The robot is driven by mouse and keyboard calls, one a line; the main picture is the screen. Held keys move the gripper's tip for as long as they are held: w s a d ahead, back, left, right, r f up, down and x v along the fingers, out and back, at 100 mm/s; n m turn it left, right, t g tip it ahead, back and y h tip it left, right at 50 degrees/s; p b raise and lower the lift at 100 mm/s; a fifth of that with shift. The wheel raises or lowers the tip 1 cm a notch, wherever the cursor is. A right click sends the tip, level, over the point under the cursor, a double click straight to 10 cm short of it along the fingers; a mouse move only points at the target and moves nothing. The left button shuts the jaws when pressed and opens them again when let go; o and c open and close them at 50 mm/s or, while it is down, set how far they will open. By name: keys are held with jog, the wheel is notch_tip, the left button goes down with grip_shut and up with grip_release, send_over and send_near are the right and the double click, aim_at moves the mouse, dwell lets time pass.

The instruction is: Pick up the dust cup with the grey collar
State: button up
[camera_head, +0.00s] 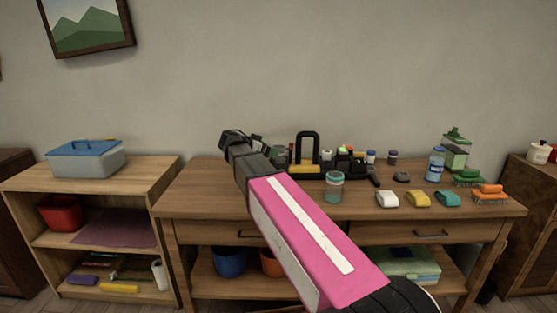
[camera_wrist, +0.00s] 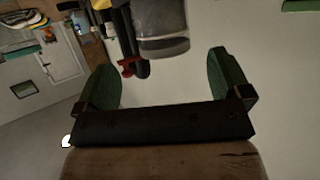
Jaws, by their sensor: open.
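In the wrist view a clear, greyish cup with a grey collar (camera_wrist: 164,48) shows at the top, cut by the picture edge. It looks like the dust cup with the grey collar. My gripper (camera_wrist: 168,78) is open, its two green fingers apart and nothing between them; the cup is beyond the fingertips and not touched. In the head view my arm reaches over the table, and I cannot make out this cup there; the arm may hide it. A similar cup with a teal collar (camera_head: 334,187) stands on the table right of my arm.
On the wooden table (camera_head: 475,209) a black caddy (camera_head: 307,140) stands behind the teal cup. Sponges (camera_head: 419,199), brushes (camera_head: 489,194) and bottles (camera_head: 436,164) stand to the right. A black part with a red piece (camera_wrist: 130,66) is close beside the cup in the wrist view.

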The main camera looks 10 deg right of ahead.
aim_at(277, 147)
jog(key=shift+w+r+x, duration=0.1)
jog(key=shift+x, duration=1.4)
jog(key=shift+w+r+x, duration=0.1)
jog(key=shift+r+x, duration=0.05)
jog(key=shift+x, duration=1.35)
jog(key=c, duration=1)
